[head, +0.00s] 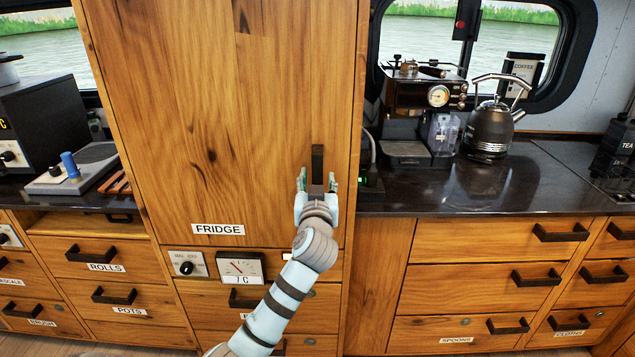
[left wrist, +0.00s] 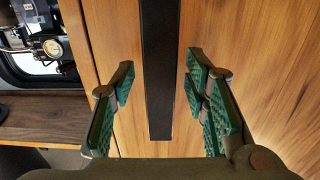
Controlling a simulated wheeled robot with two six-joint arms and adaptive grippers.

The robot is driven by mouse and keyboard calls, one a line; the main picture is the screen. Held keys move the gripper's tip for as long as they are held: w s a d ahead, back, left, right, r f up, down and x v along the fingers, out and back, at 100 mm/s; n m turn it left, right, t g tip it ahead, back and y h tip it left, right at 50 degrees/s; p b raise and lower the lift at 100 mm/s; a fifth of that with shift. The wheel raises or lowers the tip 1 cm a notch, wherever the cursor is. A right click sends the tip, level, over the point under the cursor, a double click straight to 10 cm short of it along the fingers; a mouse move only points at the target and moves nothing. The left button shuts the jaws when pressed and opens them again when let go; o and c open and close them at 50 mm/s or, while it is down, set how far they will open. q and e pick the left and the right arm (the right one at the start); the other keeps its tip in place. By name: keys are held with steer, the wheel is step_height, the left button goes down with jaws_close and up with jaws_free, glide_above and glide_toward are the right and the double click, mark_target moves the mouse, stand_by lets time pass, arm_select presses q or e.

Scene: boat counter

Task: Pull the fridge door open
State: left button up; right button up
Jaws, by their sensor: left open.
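The fridge door (head: 215,110) is a tall wooden panel labelled FRIDGE in the head view, and it looks shut, flush with its cabinet. Its black vertical handle (head: 317,163) is near the right edge of the door. My left gripper (head: 316,184) is at the lower part of the handle, open. In the left wrist view the handle (left wrist: 159,70) runs down between the two green-padded fingers of my left gripper (left wrist: 163,85), with a gap on each side. The handle's lower end shows there. My right gripper is in neither view.
Below the door are a dial, a gauge (head: 241,268) and drawers. To the right, a dark counter (head: 480,190) holds a coffee machine (head: 420,110) and a kettle (head: 490,130). To the left are a black appliance (head: 45,120) and drawers labelled ROLLS and POTS.

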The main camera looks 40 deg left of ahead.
arm_select(q)
jaws_close()
stand_by(0.4)
